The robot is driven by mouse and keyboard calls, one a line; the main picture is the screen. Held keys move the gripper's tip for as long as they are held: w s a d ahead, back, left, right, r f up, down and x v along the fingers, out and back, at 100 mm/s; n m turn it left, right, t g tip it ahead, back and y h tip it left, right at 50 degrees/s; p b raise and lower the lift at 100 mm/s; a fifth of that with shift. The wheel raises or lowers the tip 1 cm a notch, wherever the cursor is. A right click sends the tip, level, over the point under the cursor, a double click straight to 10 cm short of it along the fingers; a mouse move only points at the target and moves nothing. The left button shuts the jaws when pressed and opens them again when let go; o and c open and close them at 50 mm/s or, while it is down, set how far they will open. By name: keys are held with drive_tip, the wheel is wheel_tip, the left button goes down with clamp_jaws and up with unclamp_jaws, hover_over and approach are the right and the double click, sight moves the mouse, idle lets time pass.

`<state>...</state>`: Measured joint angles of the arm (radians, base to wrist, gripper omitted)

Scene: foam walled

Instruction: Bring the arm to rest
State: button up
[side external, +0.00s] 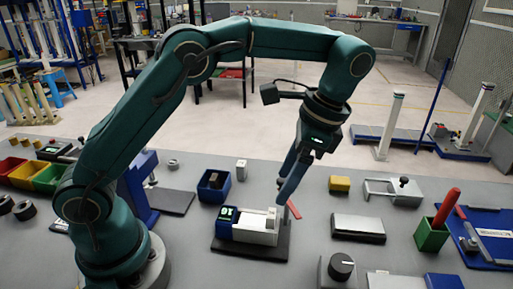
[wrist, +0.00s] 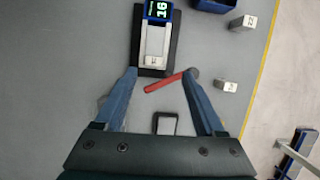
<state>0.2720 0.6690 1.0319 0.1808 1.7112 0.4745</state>
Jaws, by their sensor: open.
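My gripper (side external: 283,190) points down over the table (side external: 185,237), near the right end of a small device (side external: 258,226) with a lit blue display and a pale block on a dark base plate. In the wrist view the fingers (wrist: 160,73) are spread apart with nothing between them but table and a red stick. The red stick (wrist: 165,82) lies near the fingertips, by the device's near edge; I cannot tell whether the right finger touches it. The arm is raised and bent, reaching across the table.
Right of the gripper stand a yellow block (side external: 340,184), a dark-based pale block (side external: 358,227) and a green holder (side external: 431,235) with a red handle. A blue bin (side external: 214,186) stands behind the device. Colored bins (side external: 47,179) are at far left.

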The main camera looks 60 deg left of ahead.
drive_tip(key=s+a+r+n+t+h, duration=0.2)
drive_tip(key=s+a+r+n+t, duration=0.15)
drive_tip(key=s+r, duration=0.4)
drive_tip(key=s+f+n+t, duration=0.4)
drive_tip(key=s+n, duration=0.1)
drive_tip(key=shift+a+f+h, duration=0.25)
drive_tip(key=shift+h, duration=0.15)
drive_tip(key=shift+s+t, duration=0.1)
drive_tip(key=shift+t, duration=0.15)
drive_tip(key=shift+c, duration=0.4)
